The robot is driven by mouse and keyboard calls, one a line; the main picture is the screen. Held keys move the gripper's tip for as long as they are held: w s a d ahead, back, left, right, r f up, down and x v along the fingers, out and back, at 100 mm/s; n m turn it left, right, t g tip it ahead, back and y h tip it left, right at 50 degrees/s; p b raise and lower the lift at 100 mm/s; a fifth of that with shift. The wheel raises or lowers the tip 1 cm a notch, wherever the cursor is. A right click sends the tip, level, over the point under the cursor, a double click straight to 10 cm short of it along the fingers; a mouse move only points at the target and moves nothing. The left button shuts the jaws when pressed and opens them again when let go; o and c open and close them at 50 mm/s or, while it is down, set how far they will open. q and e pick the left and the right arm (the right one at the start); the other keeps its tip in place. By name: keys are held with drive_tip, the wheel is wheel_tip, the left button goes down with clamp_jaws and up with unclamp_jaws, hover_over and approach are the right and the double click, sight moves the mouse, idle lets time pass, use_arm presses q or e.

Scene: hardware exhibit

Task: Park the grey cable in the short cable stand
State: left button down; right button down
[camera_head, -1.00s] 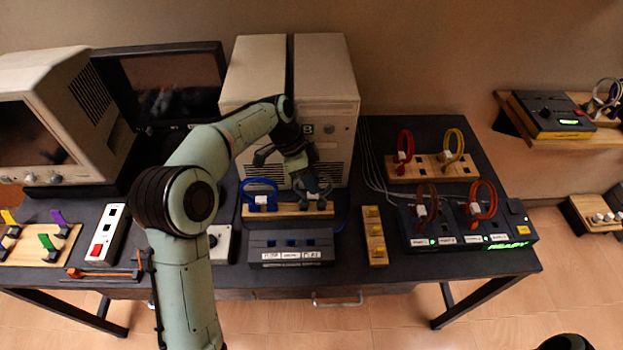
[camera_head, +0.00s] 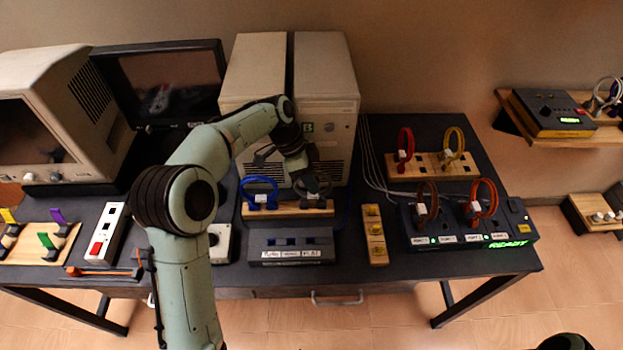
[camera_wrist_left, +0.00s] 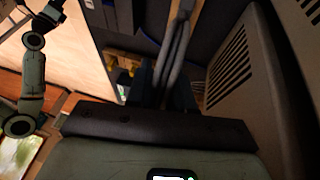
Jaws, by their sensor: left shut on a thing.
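The grey cable (camera_head: 325,189) is a dark grey loop at the right end of the short wooden cable stand (camera_head: 290,210), in front of the beige computer tower. The blue cable (camera_head: 262,190) stands in the same stand, to its left. My left gripper (camera_head: 309,182) is over the grey cable and shut on it, partly hiding it. Whether its plug is fully seated I cannot tell. In the left wrist view, grey cable strands (camera_wrist_left: 174,50) run up from the dark jaws.
A dark switch box (camera_head: 290,256) lies in front of the stand. A wooden strip with yellow sockets (camera_head: 376,249) and a port box (camera_head: 465,238) with cables are to the right. The beige tower (camera_head: 325,80) is close behind my gripper.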

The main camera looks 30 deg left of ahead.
use_arm(q)
drive_tip(key=shift+f, duration=0.25)
use_arm(e)
drive_tip(key=shift+s+f, duration=0.1)
drive_tip(key=shift+f, duration=0.05)
use_arm(q)
drive_tip(key=shift+c, duration=1.4)
unclamp_jaws()
drive_tip(key=shift+r, duration=0.1)
drive_tip(key=shift+p+v, duration=1.35)
drive_tip(key=shift+v, duration=0.95)
drive_tip(key=p+v, duration=0.1)
drive_tip(key=v, duration=0.1)
drive_tip(key=shift+a+r, duration=0.2)
drive_tip(key=shift+r, duration=0.1)
use_arm(e)
drive_tip(key=w+r, duration=0.3)
drive_tip(key=r, duration=0.2)
drive_tip(key=shift+w+r, duration=0.2)
drive_tip(key=shift+w, duration=0.1)
drive_tip(key=shift+s, duration=0.1)
